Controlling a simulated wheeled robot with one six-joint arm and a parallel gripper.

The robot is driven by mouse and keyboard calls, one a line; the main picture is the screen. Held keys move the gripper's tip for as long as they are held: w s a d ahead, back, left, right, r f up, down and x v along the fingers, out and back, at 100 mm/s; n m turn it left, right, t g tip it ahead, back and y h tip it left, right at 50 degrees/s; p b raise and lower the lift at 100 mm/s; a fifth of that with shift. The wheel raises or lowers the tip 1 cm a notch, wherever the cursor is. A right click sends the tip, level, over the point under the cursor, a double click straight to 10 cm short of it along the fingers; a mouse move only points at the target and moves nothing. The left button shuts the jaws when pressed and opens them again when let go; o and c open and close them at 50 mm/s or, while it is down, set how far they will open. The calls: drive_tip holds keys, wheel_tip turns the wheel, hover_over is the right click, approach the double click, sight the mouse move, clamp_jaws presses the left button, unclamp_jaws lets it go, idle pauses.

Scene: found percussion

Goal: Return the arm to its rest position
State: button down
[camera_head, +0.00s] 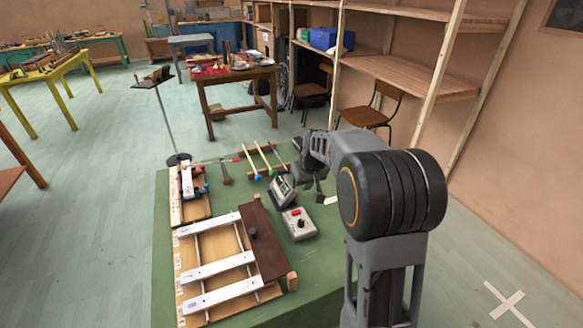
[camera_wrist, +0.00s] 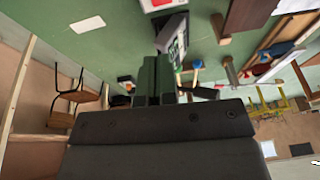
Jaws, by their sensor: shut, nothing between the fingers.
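My arm rises at the right of the head view, in front of the green table (camera_head: 165,262), and reaches over its far right part. My gripper (camera_wrist: 156,62) is shut and empty in the wrist view, its two dark fingers together. In the head view its end is partly hidden behind the arm's own links. It is above the table, near a grey device with a display (camera_head: 283,190). I cannot tell its exact height. The same device shows just beyond the fingertips in the wrist view (camera_wrist: 174,38).
A grey box with a red button (camera_head: 299,223) sits near the device. A wooden frame with white metal bars (camera_head: 218,266) fills the near left of the table. Mallets (camera_head: 265,157) lie at the far edge. Wooden shelves (camera_head: 420,75) and a chair (camera_head: 368,112) stand behind.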

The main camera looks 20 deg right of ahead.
drive_tip(key=s+a+r+p, duration=0.1)
drive_tip(key=s+a+r, duration=0.1)
drive_tip(key=s, duration=0.5)
drive_tip(key=s+a+r+p, duration=0.1)
drive_tip(key=s+a+r, duration=0.1)
drive_tip(key=s, duration=0.6)
drive_tip(key=s+a+r+p, duration=0.1)
drive_tip(key=s+a+r, duration=0.1)
drive_tip(key=s, duration=0.6)
drive_tip(key=shift+a+r+h, duration=0.35)
drive_tip(key=shift+a+h, duration=0.05)
drive_tip(key=shift+a, duration=0.45)
